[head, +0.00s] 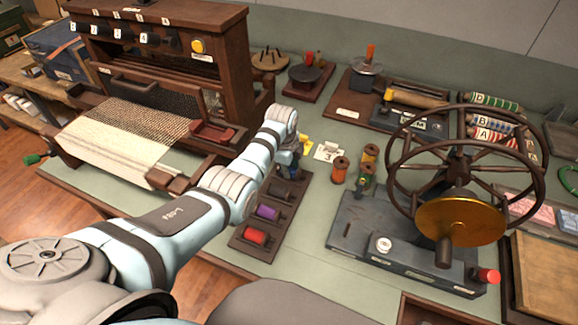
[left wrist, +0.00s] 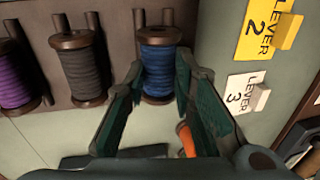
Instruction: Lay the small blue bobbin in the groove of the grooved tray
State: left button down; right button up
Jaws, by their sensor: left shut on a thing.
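The small blue bobbin (left wrist: 158,62) has a dark blue winding and brown ends. In the left wrist view it stands between the two fingertips of my left gripper (left wrist: 160,88), which is shut on it. The bobbin is still at the dark bobbin rack (left wrist: 119,55), at the end of its row. In the head view my left gripper (head: 288,166) is over the far end of this rack (head: 238,244), and my arm mostly hides the bobbin. I cannot make out for sure which thing is the grooved tray. My right gripper is not in view.
Red (head: 256,236), purple (head: 267,213) and dark grey (left wrist: 84,68) bobbins sit in the rack. Orange spools (head: 340,169) stand to the right. A wheel winder (head: 461,222) fills the right side, and a loom (head: 130,140) stands at left. Lever cards (left wrist: 243,92) lie near the gripper.

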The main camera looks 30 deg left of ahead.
pick_arm(q)
jog(key=c, duration=1.3)
grip_release()
jog(key=r, duration=0.4)
jog(key=s+r, duration=0.1)
jog(key=r, duration=0.3)
jog(key=s+r, duration=0.1)
jog(key=r, duration=0.2)
jog(key=shift+s+d+r, duration=0.1)
jog(key=shift+s+r, duration=0.1)
jog(key=shift+r, duration=0.2)
